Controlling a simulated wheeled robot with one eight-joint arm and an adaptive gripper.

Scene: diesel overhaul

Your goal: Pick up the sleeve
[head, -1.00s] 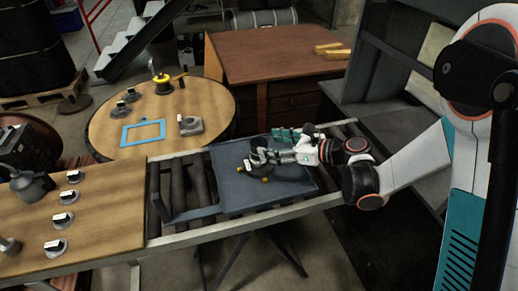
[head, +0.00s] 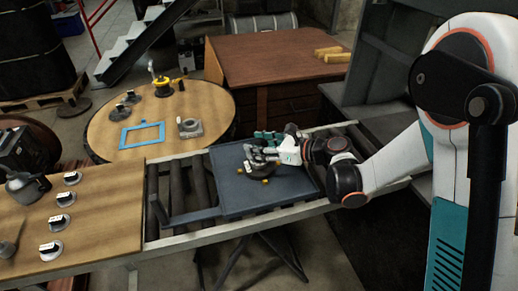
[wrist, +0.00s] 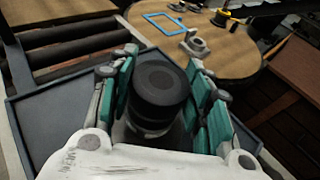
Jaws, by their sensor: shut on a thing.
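A dark, round, ribbed cylinder, the sleeve (wrist: 158,88), stands between the two green-padded fingers of my gripper (wrist: 160,100) in the wrist view. The fingers are shut on its sides. In the head view my gripper (head: 268,152) is over the blue-grey tray (head: 232,205), at a dark round piece with yellow knobs. The gripper and its fingers partly hide what it holds there. I cannot tell whether the sleeve's lower end touches anything.
The tray lies on a roller conveyor (head: 172,185). A wooden bench at left (head: 100,225) carries several labelled discs and a grey can (head: 27,185). A round table (head: 165,128) behind holds a blue frame (head: 142,134) and a grey bearing block (head: 189,127). A brown desk (head: 270,60) stands beyond.

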